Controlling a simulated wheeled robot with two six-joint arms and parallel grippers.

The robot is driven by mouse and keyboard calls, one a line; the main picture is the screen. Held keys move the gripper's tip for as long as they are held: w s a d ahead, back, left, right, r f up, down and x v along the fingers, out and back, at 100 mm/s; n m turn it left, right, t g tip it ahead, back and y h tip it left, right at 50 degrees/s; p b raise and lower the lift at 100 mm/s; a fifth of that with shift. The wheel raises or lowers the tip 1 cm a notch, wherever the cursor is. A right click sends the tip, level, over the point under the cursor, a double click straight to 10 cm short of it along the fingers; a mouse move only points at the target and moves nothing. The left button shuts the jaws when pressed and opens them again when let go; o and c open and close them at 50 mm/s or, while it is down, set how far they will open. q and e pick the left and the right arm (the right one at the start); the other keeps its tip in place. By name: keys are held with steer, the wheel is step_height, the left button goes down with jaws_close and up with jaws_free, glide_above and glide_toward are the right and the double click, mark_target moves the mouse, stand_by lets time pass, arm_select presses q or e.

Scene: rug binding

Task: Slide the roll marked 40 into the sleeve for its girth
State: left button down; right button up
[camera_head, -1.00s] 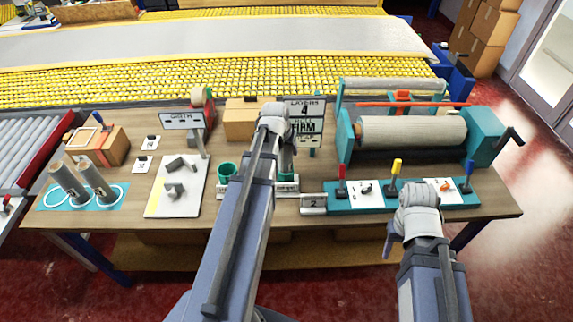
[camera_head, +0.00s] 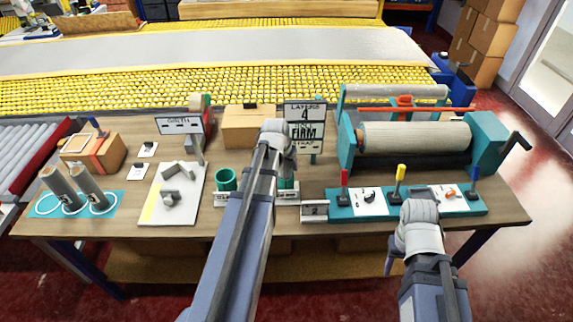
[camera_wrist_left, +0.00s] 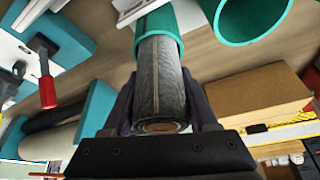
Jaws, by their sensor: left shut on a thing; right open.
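My left gripper (camera_head: 284,152) is shut on a grey roll (camera_wrist_left: 161,82), whose spiral end faces the left wrist camera. The roll's far end is inside the mouth of a teal sleeve (camera_wrist_left: 157,22), with much of its length still outside. No number on the held roll is readable. My right gripper (camera_head: 391,264) is open near the table's front edge, small and partly hidden.
Two grey rolls (camera_head: 62,186) stand on a blue mat with white rings at left. A girth sign (camera_head: 180,124) and grey gauge board (camera_head: 157,206) stand left of the sleeves. A layers sign (camera_head: 305,118), lever panel (camera_head: 345,205) and roller machine (camera_head: 415,140) are at right.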

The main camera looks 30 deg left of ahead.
arm_select(q)
steer(key=shift+c, duration=0.9)
jaws_free()
steer(key=p+v, duration=1.1)
steer(key=v, duration=0.1)
steer(key=shift+p, duration=0.35)
steer(key=shift+r, duration=0.1)
